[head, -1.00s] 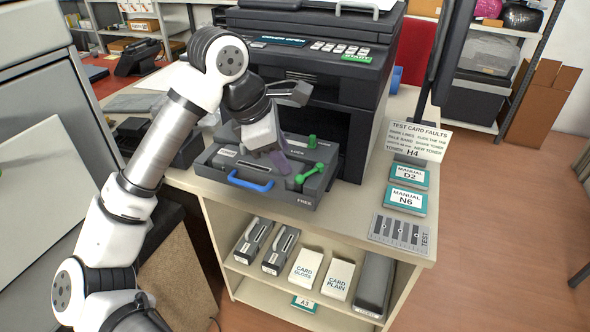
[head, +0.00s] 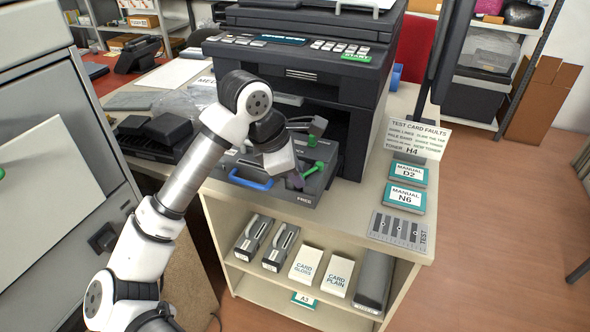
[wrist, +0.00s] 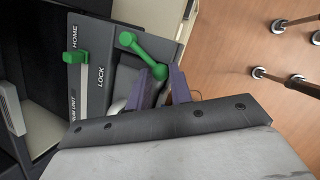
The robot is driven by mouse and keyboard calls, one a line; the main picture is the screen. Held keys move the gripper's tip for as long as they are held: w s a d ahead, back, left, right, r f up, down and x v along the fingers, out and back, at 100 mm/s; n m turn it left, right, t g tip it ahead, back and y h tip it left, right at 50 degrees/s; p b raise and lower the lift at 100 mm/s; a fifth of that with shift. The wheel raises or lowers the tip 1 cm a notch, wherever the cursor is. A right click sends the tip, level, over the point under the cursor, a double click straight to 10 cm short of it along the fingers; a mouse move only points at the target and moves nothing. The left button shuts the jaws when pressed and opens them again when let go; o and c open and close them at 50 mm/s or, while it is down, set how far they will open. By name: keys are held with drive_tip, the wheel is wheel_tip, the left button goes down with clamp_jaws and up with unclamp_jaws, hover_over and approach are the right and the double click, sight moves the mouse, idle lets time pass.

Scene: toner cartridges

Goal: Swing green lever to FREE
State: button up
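The green lever (head: 314,167) is on the grey drawer unit (head: 312,203) pulled out of the printer's front. In the wrist view the lever (wrist: 141,54) runs slantwise, with a round knob at each end. The word LOCK is beside it there; FREE is on the unit's front edge in the head view. My gripper (head: 295,182) is over the unit's right part. In the wrist view its two purple fingertips (wrist: 166,79) are apart, with the lever's lower knob close to the left fingertip. I cannot tell whether they touch.
A second green knob (wrist: 74,57) sits by the word HOME. A blue handle (head: 250,181) is on the unit's front. The printer (head: 310,60) stands behind. Manuals (head: 407,198) and a test card (head: 398,229) lie to the right on the counter.

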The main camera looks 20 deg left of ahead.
clamp_jaws()
drive_tip(key=b, duration=0.1)
drive_tip(key=n+b, duration=0.1)
drive_tip(key=b, duration=0.1)
drive_tip(key=shift+s+d+f+n+y, duration=0.25)
drive_tip(key=shift+d+f+n+y, duration=0.05)
drive_tip(key=shift+d+f, duration=0.1)
drive_tip(key=b, duration=0.1)
drive_tip(key=d+n+b, duration=0.1)
drive_tip(key=shift+s+r+n+t+y+b, duration=0.1)
drive_tip(key=shift+s+n+t+y+b, duration=0.1)
drive_tip(key=shift+n+t+y+b, duration=0.15)
drive_tip(key=shift+s+d+r+n+b, duration=0.1)
drive_tip(key=shift+d+r+n+b, duration=0.3)
drive_tip(key=shift+n, duration=0.25)
drive_tip(key=shift+f, duration=0.1)
